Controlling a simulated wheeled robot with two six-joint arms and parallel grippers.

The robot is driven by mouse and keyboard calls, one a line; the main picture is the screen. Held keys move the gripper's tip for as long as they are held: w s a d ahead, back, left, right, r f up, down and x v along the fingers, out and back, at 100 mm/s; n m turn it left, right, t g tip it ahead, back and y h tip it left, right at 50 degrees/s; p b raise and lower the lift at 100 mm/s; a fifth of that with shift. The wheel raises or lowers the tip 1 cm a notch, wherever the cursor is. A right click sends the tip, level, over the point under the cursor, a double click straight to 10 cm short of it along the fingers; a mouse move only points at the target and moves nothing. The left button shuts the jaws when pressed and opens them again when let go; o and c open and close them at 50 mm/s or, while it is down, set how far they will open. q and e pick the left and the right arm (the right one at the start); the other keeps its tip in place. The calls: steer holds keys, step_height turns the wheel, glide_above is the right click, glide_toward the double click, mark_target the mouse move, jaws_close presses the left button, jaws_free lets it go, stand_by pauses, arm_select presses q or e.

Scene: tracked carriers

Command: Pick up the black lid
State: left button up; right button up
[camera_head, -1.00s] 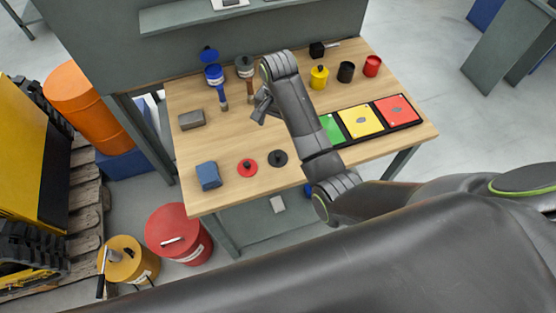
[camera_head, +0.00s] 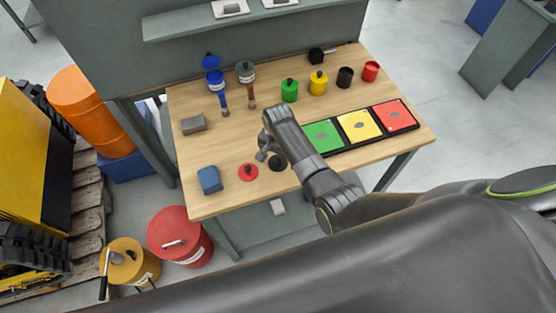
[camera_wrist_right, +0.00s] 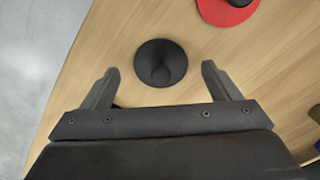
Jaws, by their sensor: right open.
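The black lid (camera_head: 277,164) is a round disc with a knob, lying on the wooden table near its front edge. In the right wrist view the black lid (camera_wrist_right: 160,62) shows whole, knob towards the camera, just ahead of the space between the fingers. My right gripper (camera_head: 264,153) is open and empty above the table beside the lid. In the right wrist view the right gripper (camera_wrist_right: 160,82) has its two fingers wide apart, one on each side of the lid's line. My arm hides a bit of the lid in the head view. My left gripper is not seen.
A red lid (camera_head: 248,172) lies close left of the black one, also in the right wrist view (camera_wrist_right: 228,10). A blue block (camera_head: 209,180) and a grey block (camera_head: 193,124) lie further left. Coloured panels (camera_head: 323,136) and several small cans (camera_head: 318,83) stand right and behind.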

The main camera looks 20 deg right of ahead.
steer(key=shift+f, duration=0.45)
steer(key=c, duration=1.1)
steer(key=shift+o, duration=0.2)
steer(key=shift+r, duration=0.1)
